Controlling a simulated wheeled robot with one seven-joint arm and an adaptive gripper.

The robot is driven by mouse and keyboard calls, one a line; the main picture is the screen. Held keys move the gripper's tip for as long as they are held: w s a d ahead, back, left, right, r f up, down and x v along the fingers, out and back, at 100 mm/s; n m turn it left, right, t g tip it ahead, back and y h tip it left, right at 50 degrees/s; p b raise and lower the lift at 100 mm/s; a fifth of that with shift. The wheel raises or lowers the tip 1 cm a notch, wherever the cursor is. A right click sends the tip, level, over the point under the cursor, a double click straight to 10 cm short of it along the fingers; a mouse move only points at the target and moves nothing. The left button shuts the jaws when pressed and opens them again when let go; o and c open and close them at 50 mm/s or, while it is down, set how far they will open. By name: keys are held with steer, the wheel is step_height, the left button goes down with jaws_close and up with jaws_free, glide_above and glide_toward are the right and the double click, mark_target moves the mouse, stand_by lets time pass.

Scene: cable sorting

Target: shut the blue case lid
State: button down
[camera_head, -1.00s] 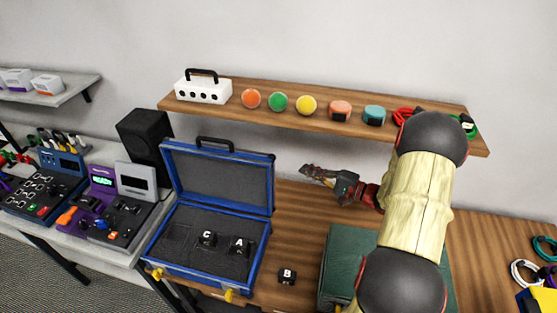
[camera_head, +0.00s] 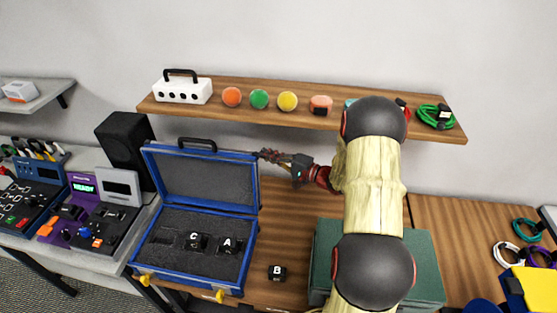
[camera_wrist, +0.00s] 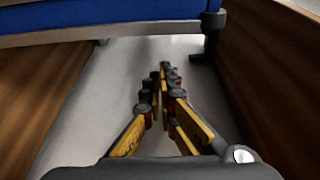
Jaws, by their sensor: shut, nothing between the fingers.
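The blue case (camera_head: 183,280) stands open on the wooden table, its lid (camera_head: 208,180) raised upright at the back with a black handle on top. Inside its grey foam lie the black C block (camera_head: 195,242) and the black A block (camera_head: 229,245). My gripper (camera_head: 266,154) is shut and empty, with its tips at the upper right edge of the lid, behind or beside it; I cannot tell if they touch. In the wrist view my gripper (camera_wrist: 164,72) points along a gap, and a blue surface (camera_wrist: 110,14) of the case fills the top.
A black B block (camera_head: 277,272) lies right of the case. A green box (camera_head: 425,262) stands under my arm. A black speaker (camera_head: 126,142) stands left of the lid.

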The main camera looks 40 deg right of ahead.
steer(key=shift+s+a, duration=1.2)
steer(key=shift+s, duration=0.25)
steer(key=shift+s, duration=0.1)
steer(key=s+a+f+n+b, duration=0.1)
steer(key=s+a+n+b, duration=0.2)
steer(key=s+a+b, duration=0.4)
steer(key=s+a+f+n+t+y+b, duration=0.1)
steer(key=s+a+f+n+b, duration=0.1)
steer(key=s+a+b, duration=0.5)
steer(key=shift+s+a+n+b, duration=0.3)
steer(key=shift+n+b, duration=0.4)
steer(key=shift+b, duration=1.85)
steer(key=shift+r, duration=0.1)
step_height(320, 180, up, 10)
